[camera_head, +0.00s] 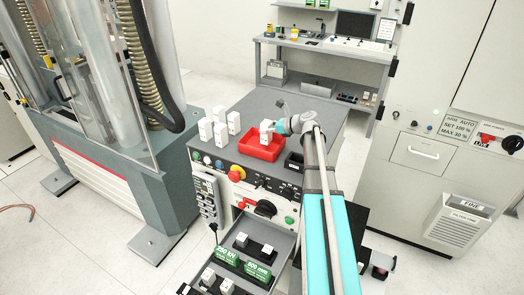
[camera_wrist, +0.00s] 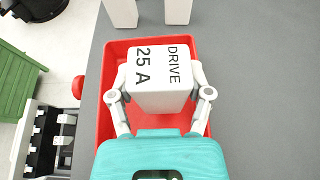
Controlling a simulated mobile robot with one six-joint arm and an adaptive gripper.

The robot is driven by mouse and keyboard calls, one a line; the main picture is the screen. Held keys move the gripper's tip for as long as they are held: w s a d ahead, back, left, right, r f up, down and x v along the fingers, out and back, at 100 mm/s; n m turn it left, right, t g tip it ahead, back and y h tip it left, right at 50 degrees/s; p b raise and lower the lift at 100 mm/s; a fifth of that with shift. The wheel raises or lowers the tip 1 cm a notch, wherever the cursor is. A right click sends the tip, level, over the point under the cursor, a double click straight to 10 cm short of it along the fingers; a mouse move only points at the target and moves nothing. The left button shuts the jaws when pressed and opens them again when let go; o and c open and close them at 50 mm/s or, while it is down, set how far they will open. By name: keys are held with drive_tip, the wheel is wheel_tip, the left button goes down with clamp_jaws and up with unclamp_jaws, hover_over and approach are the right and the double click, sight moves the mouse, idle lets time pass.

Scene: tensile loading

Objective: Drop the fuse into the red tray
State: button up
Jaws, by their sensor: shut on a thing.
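The fuse (camera_wrist: 158,78) is a white block marked "DRIVE 25 A" in the wrist view. My gripper (camera_wrist: 160,95) is shut on it, with one finger on each side. The red tray (camera_wrist: 113,55) lies directly below the fuse in that view. In the head view the red tray (camera_head: 251,147) sits on the grey cabinet top, and my gripper (camera_head: 275,127) is over its back right part. The fuse (camera_head: 266,126) shows there as a small white shape above the tray. The tray's floor is partly hidden by the fuse and gripper.
Several white blocks (camera_head: 220,130) stand on the cabinet top (camera_head: 265,100) left of and behind the tray. A small black box (camera_head: 294,162) is right of the tray. Below is an open drawer (camera_head: 255,240) with labelled green holders. A glass-fronted machine (camera_head: 110,90) stands left.

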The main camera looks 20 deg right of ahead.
drive_tip(key=shift+f+b, duration=0.6)
drive_tip(key=shift+f, duration=0.3)
drive_tip(key=o, duration=1.2)
drive_tip(key=shift+o, duration=0.2)
drive_tip(key=shift+r, duration=0.15)
